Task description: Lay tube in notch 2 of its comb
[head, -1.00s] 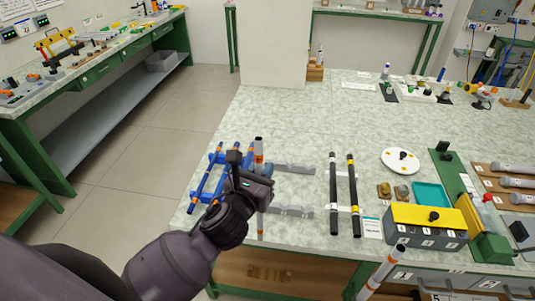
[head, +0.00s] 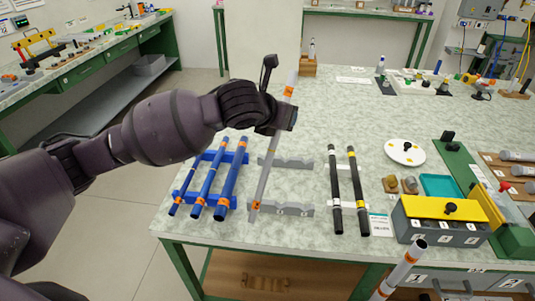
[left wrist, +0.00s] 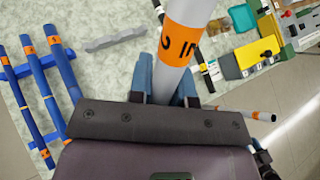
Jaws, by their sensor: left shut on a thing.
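My left gripper (head: 281,117) is shut on a pale grey tube (head: 266,166) with orange bands, near the tube's upper end. The tube is tilted, its lower end at the left end of the front grey comb rail (head: 293,210); I cannot tell if they touch. The back grey comb rail (head: 290,163) lies behind, just right of the tube. In the left wrist view the tube (left wrist: 178,50) runs up from between the jaws (left wrist: 165,85), with a dark mark on its orange band. One grey rail (left wrist: 115,40) shows there. My right gripper is out of view.
A blue rack (head: 184,196) with blue rods stands left of the comb. Two black rods (head: 337,190) lie to the right. A yellow-topped grey box (head: 440,225) stands further right. Another white tube (head: 400,272) with orange bands shows at the front edge.

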